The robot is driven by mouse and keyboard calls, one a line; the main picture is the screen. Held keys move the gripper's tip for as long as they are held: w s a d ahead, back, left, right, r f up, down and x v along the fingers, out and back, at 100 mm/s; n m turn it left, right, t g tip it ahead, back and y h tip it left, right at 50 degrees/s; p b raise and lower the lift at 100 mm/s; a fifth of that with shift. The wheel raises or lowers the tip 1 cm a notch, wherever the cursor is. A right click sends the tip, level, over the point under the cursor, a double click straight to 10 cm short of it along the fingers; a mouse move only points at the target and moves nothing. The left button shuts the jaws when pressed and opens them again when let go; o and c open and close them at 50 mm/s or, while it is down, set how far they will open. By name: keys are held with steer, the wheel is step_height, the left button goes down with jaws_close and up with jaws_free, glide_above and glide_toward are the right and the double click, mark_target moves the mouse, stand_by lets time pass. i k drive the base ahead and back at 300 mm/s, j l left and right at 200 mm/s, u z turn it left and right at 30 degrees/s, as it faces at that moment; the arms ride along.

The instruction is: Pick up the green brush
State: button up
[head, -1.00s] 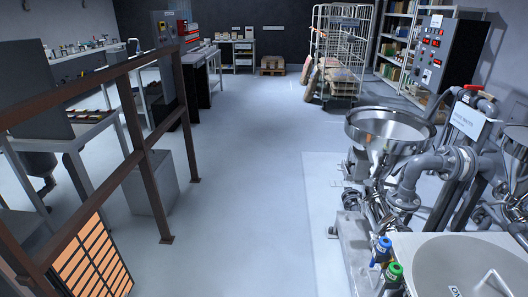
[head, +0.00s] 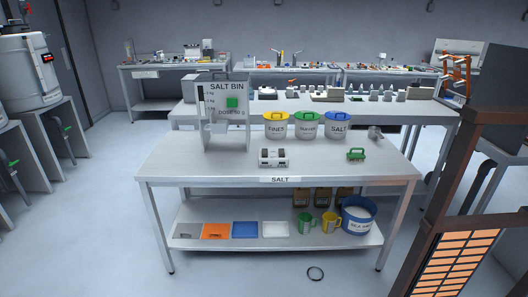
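A green brush (head: 356,154) lies on the right part of the steel table (head: 180,166) marked SALT in the head view. Its green handle is on top, with a paler part below it. It stands apart from the things around it. My gripper is not in view.
On the table stand a salt bin (head: 228,105), three lidded pails (head: 307,125), a small grey device (head: 272,158) and a metal scoop (head: 375,133). The lower shelf holds trays, mugs and a blue bucket (head: 358,216). A brown post (head: 446,170) stands at right.

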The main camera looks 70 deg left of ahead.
mark_target(359, 157)
steer(key=u, duration=1.7)
steer(key=i+j+z, duration=0.3)
steer(key=i+j, duration=0.3)
steer(key=i, duration=0.5)
steer(key=i+j+z, duration=0.35)
steer(key=i+j, duration=0.5)
steer(key=i, duration=0.2)
steer(key=i+j+z, duration=0.3)
steer(key=i+j, duration=0.6)
steer(key=j, duration=0.25)
